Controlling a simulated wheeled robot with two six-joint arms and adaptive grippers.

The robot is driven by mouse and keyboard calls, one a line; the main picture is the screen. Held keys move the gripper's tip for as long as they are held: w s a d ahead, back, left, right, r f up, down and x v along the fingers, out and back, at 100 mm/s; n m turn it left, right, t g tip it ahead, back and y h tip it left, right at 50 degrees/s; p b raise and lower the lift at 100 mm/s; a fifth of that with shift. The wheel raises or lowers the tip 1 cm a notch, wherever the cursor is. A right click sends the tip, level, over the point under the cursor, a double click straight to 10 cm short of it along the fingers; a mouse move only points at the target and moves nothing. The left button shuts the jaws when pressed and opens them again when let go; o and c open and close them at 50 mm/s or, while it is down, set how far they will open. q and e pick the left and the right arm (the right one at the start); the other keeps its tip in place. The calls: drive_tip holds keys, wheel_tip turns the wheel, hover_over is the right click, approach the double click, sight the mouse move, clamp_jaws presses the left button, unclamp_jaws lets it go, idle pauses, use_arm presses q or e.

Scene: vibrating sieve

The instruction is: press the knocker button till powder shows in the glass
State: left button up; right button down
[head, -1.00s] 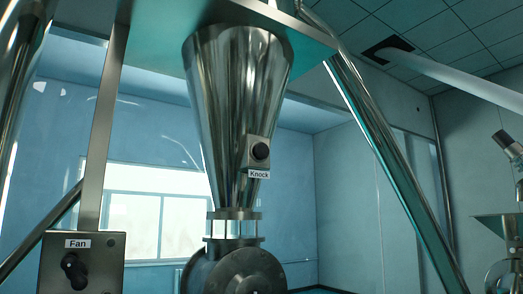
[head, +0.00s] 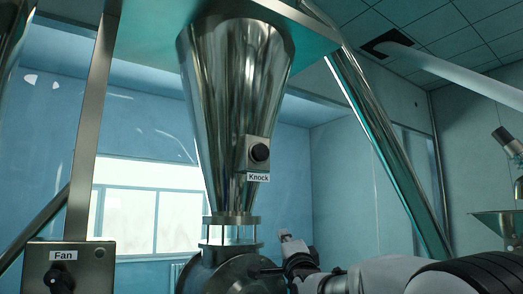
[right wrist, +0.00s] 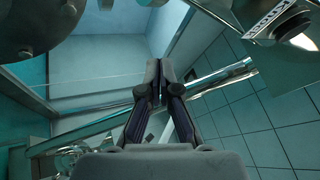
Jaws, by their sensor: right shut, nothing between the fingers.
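The black round knocker button (head: 260,152) sits on a small grey box on the front of the steel hopper cone (head: 225,105), above a "Knock" label. The box and label (right wrist: 268,17) show at the upper right of the right wrist view. The sight glass (head: 230,235) is between two flanges under the cone; it looks bright and clear, with no powder visible. My left gripper is not in view.
A fan switch box (head: 70,265) stands at the lower left. Slanted steel legs (head: 385,150) flank the hopper. A round metal housing (head: 225,272) is below the glass. The space in front of the cone is clear.

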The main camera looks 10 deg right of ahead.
drive_tip(key=t+p, duration=0.1)
drive_tip(key=t, duration=0.1)
approach(269, 152)
wheel_tip(269, 152, down, 3)
drive_tip(key=w+d, duration=0.1)
drive_tip(key=d, duration=0.2)
drive_tip(key=s+r+t, duration=0.1)
drive_tip(key=s+r, duration=0.5)
drive_tip(key=r, duration=0.2)
drive_tip(key=w+a+p, duration=0.3)
drive_tip(key=w+p, duration=0.4)
drive_tip(key=w, duration=0.2)
drive_tip(key=shift+a, duration=0.15)
drive_tip(key=shift+s+f, duration=0.1)
drive_tip(key=shift+f, duration=0.05)
drive_tip(key=shift+w+a, duration=0.15)
drive_tip(key=shift+w, duration=0.3)
